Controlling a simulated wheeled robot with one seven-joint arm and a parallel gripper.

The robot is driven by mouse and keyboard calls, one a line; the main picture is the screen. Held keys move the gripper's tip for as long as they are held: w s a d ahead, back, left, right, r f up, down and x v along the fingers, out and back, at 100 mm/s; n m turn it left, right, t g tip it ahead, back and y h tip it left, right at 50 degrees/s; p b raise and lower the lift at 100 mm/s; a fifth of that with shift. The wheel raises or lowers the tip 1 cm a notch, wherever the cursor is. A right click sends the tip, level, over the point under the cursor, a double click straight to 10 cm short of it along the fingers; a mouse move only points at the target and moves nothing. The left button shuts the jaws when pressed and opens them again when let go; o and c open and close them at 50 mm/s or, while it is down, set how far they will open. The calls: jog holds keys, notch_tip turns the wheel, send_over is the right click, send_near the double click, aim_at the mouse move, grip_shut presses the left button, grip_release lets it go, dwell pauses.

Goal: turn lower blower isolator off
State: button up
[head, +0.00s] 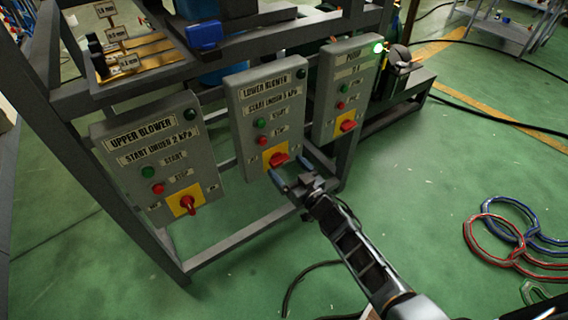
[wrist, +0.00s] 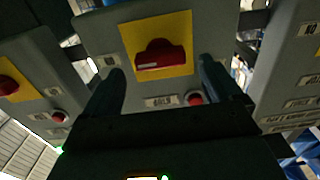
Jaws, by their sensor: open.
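The lower blower box (head: 262,100) is the middle of three grey control boxes. Its isolator is a red rotary knob (head: 279,160) on a yellow plate (head: 267,155), below the start and stop buttons. The knob's grip bar lies roughly crosswise, and it also shows in the wrist view as a red knob (wrist: 162,55). My gripper (head: 294,176) is open and empty just in front of the isolator. In the wrist view, my gripper (wrist: 162,72) has one finger on each side of the knob, with gaps visible. I cannot tell how far the fingertips are from the panel.
The upper blower box (head: 150,150) stands at left, its red knob (head: 188,204) upright. A third box (head: 345,85) with a red knob (head: 348,125) is close at right, beside a lit green lamp (head: 378,48). Red and blue hoses (head: 490,240) lie on the open green floor.

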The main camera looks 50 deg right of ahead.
aim_at(279, 161)
jog(key=shift+x, duration=1.45)
jog(key=c, duration=1)
jog(key=shift+c, duration=0.3)
